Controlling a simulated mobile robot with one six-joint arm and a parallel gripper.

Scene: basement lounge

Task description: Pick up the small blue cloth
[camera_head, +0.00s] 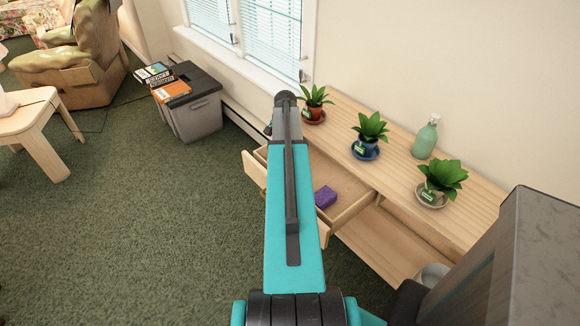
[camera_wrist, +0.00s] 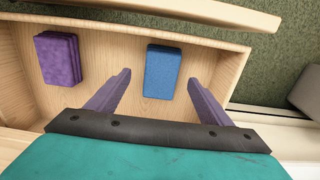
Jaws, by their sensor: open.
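The small blue cloth (camera_wrist: 162,71) lies flat in the open wooden drawer (camera_wrist: 115,38) in the wrist view, near the drawer's front panel. It looks like a thick rectangular pad. My gripper (camera_wrist: 160,82) is open above the drawer, with its two purple fingers on either side of the blue cloth and nothing held. I cannot tell the height gap between fingers and cloth. In the head view my arm hides the blue cloth, the gripper and part of the open drawer (camera_head: 352,197).
A purple block or cloth (camera_wrist: 58,59) lies in the same drawer, also seen in the head view (camera_head: 325,197). Several items stand on the wooden console (camera_head: 395,168), including three potted plants and a green bottle (camera_head: 425,138). A grey storage box (camera_head: 195,118) stands beyond; green carpet is open at left.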

